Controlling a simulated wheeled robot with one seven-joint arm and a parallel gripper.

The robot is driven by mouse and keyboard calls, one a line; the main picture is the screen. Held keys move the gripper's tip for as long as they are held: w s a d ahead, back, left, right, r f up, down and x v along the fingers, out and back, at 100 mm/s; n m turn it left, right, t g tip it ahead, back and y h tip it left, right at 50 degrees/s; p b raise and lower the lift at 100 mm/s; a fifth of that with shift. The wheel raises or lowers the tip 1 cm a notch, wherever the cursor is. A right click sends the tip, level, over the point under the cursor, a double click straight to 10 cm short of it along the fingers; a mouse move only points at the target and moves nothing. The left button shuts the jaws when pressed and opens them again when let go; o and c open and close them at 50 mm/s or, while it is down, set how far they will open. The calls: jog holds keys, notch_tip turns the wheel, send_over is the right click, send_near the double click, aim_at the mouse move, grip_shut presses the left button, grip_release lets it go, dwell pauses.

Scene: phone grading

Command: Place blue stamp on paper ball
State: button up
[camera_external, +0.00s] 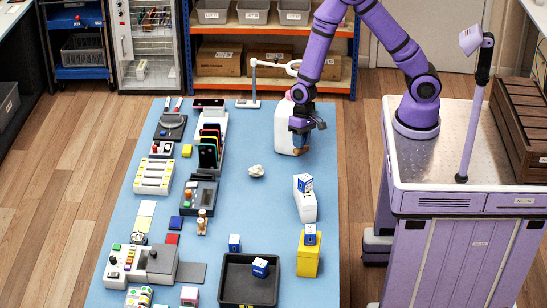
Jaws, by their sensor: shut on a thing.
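My gripper (301,131) is above the back right part of the blue table, beside a white jug. It is shut on the blue stamp (299,140), a small blue piece with a brown part at its lower end, held upright or nearly so. The gripper partly hides it. The paper ball (256,171), a small crumpled off-white lump, lies on the table to the left of and in front of my gripper. Nothing is on top of the ball, and the stamp is apart from it.
The white jug (283,130) stands just behind and left of my gripper. A white container (306,207) and a yellow container (308,262), each with a blue-white box, stand at the right. A black tray (233,289) is at the front. The table around the paper ball is clear.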

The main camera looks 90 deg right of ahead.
jog(key=shift+f, duration=0.35)
jog(key=shift+w+a+f, duration=0.1)
jog(key=shift+w, duration=0.3)
jog(key=w, duration=0.5)
jog(key=w+a+f, duration=0.1)
jog(key=w, duration=0.9)
jog(key=shift+a+f, duration=0.2)
jog(key=shift+f, duration=1.75)
jog(key=o, duration=0.9)
jog(key=shift+f, duration=0.15)
